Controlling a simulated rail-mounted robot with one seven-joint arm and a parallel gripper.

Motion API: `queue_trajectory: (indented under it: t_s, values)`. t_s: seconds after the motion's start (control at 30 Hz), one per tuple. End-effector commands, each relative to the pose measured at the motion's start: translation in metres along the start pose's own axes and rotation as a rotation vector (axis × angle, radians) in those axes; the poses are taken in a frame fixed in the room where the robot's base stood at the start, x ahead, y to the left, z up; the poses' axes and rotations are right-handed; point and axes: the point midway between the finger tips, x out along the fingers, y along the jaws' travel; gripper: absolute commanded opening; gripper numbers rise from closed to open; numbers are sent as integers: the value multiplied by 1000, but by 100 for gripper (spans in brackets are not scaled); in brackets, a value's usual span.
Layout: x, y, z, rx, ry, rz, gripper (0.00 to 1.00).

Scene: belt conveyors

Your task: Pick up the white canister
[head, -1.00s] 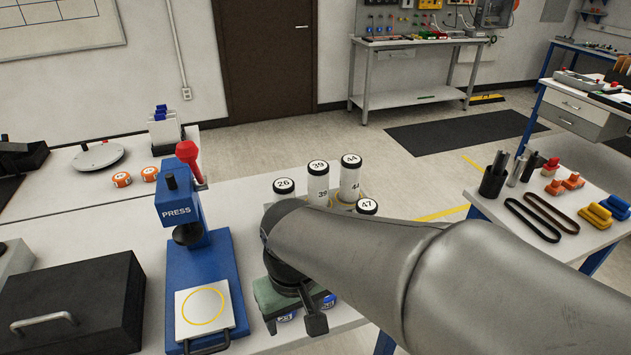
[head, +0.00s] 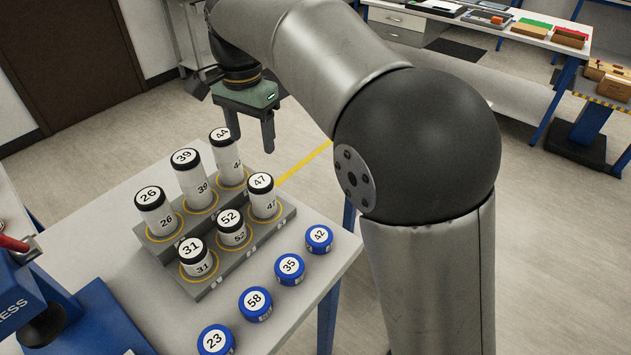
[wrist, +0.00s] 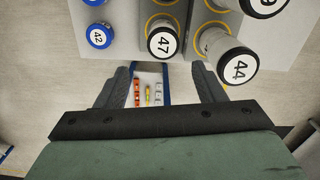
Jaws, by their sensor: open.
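Several white canisters with black numbered caps stand upright in a grey stepped rack. The back row holds 26 (head: 155,212), 39 (head: 194,180) and 44 (head: 229,158); the front row holds 31 (head: 197,258), 52 (head: 233,230) and 47 (head: 263,197). The task does not say which one is meant. My gripper (head: 256,136) is open and empty, above and just beyond the rack's far right end, near 44. In the wrist view, my fingers (wrist: 163,82) are apart, with cap 47 (wrist: 162,42) and cap 44 (wrist: 238,67) just beyond them.
Blue-capped pucks, 23 (head: 215,340), 58 (head: 255,304), 35 (head: 289,268) and 42 (head: 319,239), lie in front of the grey rack (head: 240,258). A blue press (head: 25,310) stands at the left. The white tabletop between rack and press is clear.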

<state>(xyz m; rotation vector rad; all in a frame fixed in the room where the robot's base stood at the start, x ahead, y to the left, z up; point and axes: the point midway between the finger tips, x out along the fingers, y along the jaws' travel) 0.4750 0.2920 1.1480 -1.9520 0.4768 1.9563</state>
Motion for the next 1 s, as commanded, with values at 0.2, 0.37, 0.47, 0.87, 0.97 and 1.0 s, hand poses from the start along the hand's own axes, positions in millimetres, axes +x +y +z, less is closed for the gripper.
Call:
queue_trajectory:
  t_s: [0.2,0.37,0.47,0.87,0.97,1.0]
  values:
    - [27,-4,2,7,-1,4,63]
    - [62,-4,2,6,-1,5,63]
    - [84,-4,1,5,0,5,63]
    - [126,-5,-1,6,1,1,63]
    - [139,-6,-4,6,0,4,63]
    - [146,-6,-6,6,0,5,63]
